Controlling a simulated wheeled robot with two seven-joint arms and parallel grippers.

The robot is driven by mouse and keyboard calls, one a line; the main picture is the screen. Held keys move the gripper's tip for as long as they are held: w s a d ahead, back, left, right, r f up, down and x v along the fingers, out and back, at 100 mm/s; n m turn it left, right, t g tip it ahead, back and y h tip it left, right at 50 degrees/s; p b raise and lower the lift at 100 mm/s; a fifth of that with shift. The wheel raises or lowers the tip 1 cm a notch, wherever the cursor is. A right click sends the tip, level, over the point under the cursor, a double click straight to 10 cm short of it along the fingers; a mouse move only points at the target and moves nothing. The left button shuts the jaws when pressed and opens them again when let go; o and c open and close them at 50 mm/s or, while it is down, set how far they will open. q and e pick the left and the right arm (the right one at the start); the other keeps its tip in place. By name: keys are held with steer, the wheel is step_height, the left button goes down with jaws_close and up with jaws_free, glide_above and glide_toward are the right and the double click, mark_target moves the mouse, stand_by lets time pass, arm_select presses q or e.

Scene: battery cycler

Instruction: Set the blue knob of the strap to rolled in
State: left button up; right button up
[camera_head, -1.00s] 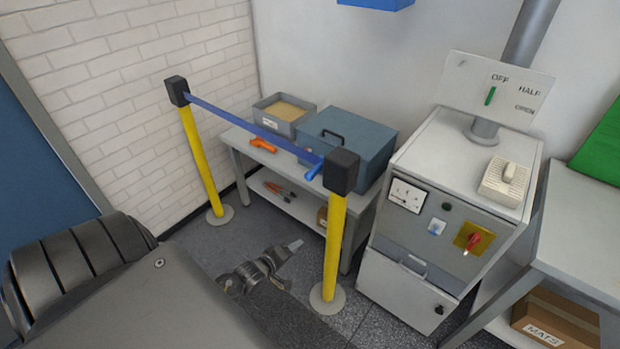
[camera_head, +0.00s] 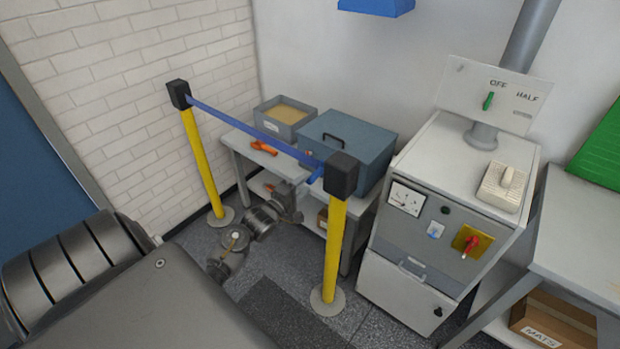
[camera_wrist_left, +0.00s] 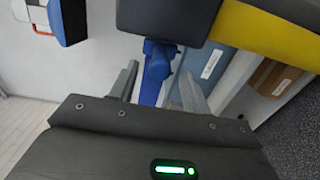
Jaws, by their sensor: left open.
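The blue strap (camera_head: 245,125) is stretched between the black heads of two yellow posts. Its blue knob (camera_head: 315,175) sticks out of the side of the right post's black head (camera_head: 341,175). My left gripper (camera_head: 296,197) is just below and left of the knob in the head view. In the left wrist view the open fingers of my left gripper (camera_wrist_left: 158,72) stand on either side of the knob (camera_wrist_left: 157,55), with the blue strap beyond. I cannot tell whether they touch it. My right gripper is not in view.
A low bench behind the strap carries a grey bin (camera_head: 284,117), a blue-grey case (camera_head: 365,150) and an orange tool (camera_head: 263,147). A grey cabinet (camera_head: 400,235) with a red switch (camera_head: 472,243) stands right of the near post.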

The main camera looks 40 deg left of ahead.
mark_target(308, 182)
arm_select(q)
steer(key=shift+w, duration=1.75)
jaws_close()
